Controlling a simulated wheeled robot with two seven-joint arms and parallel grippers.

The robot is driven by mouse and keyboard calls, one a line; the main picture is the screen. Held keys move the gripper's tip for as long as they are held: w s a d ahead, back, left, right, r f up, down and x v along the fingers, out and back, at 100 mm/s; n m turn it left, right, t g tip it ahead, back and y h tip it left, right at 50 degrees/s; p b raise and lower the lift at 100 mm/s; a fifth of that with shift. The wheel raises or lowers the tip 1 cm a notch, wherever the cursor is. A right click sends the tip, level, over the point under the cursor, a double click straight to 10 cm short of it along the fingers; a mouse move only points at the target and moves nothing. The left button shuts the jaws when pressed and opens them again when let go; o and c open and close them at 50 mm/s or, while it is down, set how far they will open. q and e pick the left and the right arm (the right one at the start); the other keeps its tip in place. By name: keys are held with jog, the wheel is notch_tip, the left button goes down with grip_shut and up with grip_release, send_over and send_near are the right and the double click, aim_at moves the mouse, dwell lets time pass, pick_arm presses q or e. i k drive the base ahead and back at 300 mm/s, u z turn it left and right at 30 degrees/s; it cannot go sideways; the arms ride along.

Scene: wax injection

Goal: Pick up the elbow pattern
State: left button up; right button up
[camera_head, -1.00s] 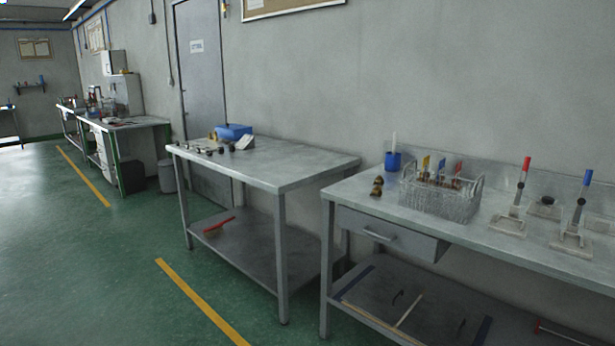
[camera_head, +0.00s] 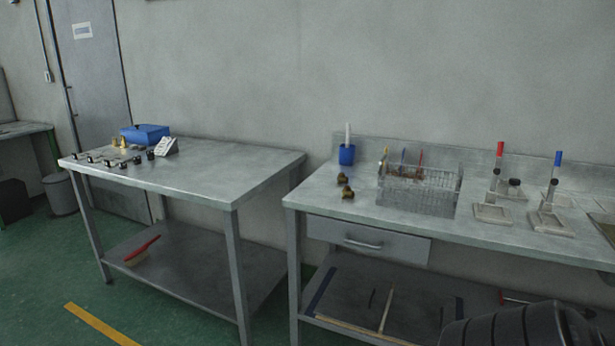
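Two small brown-gold pieces lie near the left end of the right steel table (camera_head: 318,207): a nearer one (camera_head: 348,192) and one just behind it (camera_head: 342,179). They look like small fittings, but they are too small to tell which, if either, is the elbow pattern. More small dark and brassy items (camera_head: 120,142) lie at the far left of the left table. Neither gripper is in view. A dark ribbed shape at the lower right corner seems to be part of my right arm.
A clear wire-like basket (camera_head: 420,192) with colour-handled tools stands right of the brown pieces, a blue cup (camera_head: 347,155) behind them. Two stands (camera_head: 493,212) hold upright tools farther right. The left table (camera_head: 225,175) has a blue box (camera_head: 145,134); its right half is bare.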

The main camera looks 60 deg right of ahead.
aim_at(341, 178)
jog(key=z, duration=0.6)
jog(key=i, duration=0.95)
jog(key=z, duration=0.95)
